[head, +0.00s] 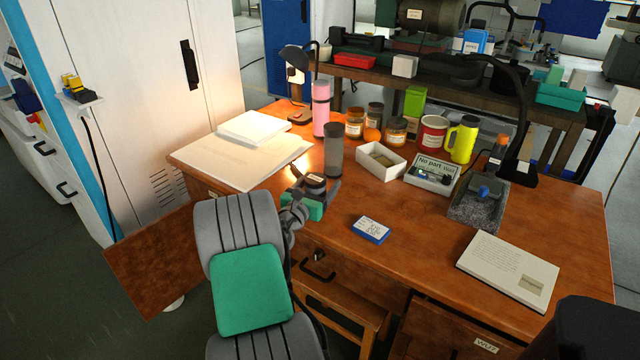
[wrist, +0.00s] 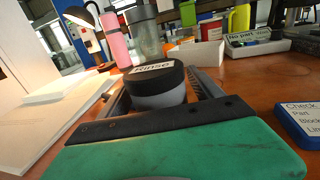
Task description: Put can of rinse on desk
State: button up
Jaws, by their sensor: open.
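The can of rinse (wrist: 157,90) is a short grey can with a black lid labelled "Rinse". It is upright between the fingers of my gripper (wrist: 165,92) in the wrist view. The fingers are open, one on each side of it; whether either touches it I cannot tell. In the head view the can (head: 315,181) is at the front left part of the brown wooden desk (head: 420,215), with my gripper (head: 318,190) around it. It appears to stand on the desk top, but its base is hidden by my gripper.
A tall grey bottle (head: 333,150) stands close behind the can, with a pink bottle (head: 320,108) farther back. Papers (head: 240,160) lie left.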

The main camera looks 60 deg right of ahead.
jog(key=shift+a+r, duration=0.1)
jog(key=shift+r, duration=0.1)
jog(key=a, duration=1.2)
jog(key=w+a+f+m+t+y, duration=0.1)
jog(key=w+a+f+m+y, duration=0.15)
jog(key=w+a+m, duration=0.35)
jog(key=w+a+f+m+t+y, duration=0.1)
jog(key=a+m+y, duration=0.25)
jog(key=a, duration=0.35)
jog(key=w+a+f+m+t+y, duration=0.1)
jog(key=w+a+f+m+y, duration=0.1)
jog(key=w+a+m+y, duration=0.35)
jog(key=s+a+r+m+y, duration=0.1)
jog(key=s+a+y, duration=0.2)
jog(key=a, duration=1)
jog(key=s+a+r+m+y, duration=0.1)
jog(key=s+a+m+y, duration=0.1)
jog(key=a, duration=1.2)
jog(key=shift+s+r+g+y+p, duration=0.3)
jog(key=shift+s+y, duration=0.45)
jog(key=shift+s, duration=0.5)
